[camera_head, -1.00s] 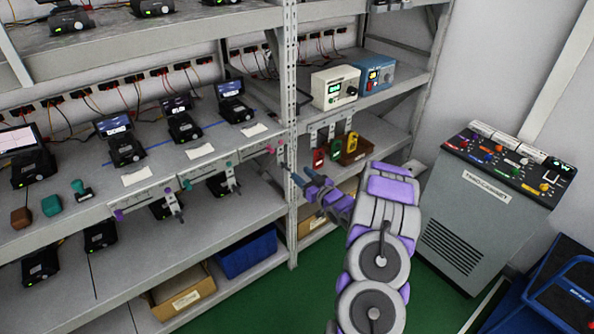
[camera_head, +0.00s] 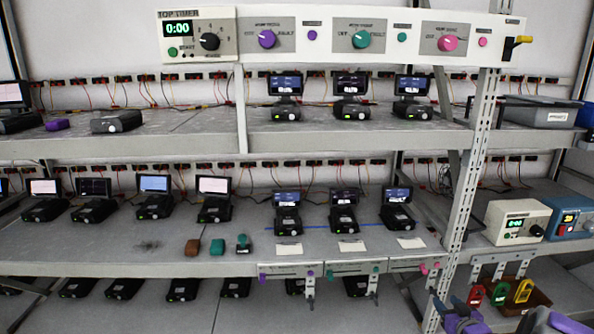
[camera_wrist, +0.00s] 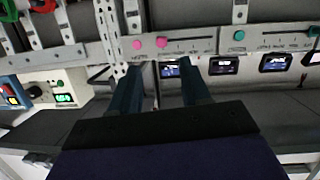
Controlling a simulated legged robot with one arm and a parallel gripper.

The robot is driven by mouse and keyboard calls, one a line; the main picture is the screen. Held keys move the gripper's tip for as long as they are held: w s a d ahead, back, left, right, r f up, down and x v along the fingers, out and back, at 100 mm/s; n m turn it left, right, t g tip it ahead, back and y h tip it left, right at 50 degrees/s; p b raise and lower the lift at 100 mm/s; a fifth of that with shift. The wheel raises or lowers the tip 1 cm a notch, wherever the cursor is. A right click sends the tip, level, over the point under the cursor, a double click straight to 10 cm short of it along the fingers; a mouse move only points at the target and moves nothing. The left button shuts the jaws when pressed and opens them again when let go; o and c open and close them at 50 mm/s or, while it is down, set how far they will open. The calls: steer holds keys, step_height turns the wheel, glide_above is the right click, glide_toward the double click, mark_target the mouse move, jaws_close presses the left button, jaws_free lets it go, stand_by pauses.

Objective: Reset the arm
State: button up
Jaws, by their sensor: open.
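My gripper (camera_head: 448,312) shows only in part at the bottom right of the head view, in front of the rack post (camera_head: 468,180), with part of my purple and grey arm beside it. In the wrist view, two dark teal fingers (camera_wrist: 160,72) stand apart with nothing between them. My gripper is open and empty. The wrist picture looks turned over. Past the fingertips it shows a slider panel with pink knobs (camera_wrist: 150,42) and several small lit screens. I cannot tell how far the fingers are from the panel.
A control strip with a top timer (camera_head: 198,35) runs along the top. Small devices with screens stand on the middle shelf (camera_head: 120,255). A cream box (camera_head: 516,222) and a blue box (camera_head: 572,217) stand at right. Red, green and yellow padlock-like pieces (camera_head: 499,294) hang below them.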

steer(key=s+a+r+g+h+b, duration=0.1)
steer(key=s+a+r+g, duration=0.3)
steer(key=s+a, duration=0.25)
steer(key=s+a+r+g+h, duration=0.1)
steer(key=s+a+r+g, duration=0.35)
steer(key=a, duration=0.25)
steer(key=s+a+r+g+y, duration=0.1)
steer(key=s+a+g, duration=0.2)
steer(key=s, duration=0.9)
steer(key=s+a+r+g, duration=0.1)
steer(key=s+a+g, duration=0.1)
steer(key=s+a, duration=0.8)
steer(key=s+a+r+g+y+b, duration=0.1)
steer(key=s+a+g, duration=0.2)
steer(key=s, duration=1.2)
steer(key=a, duration=0.3)
steer(key=shift+a+r+g+y, duration=0.15)
steer(key=shift+r+g+y, duration=0.05)
steer(key=shift+g+y, duration=0.15)
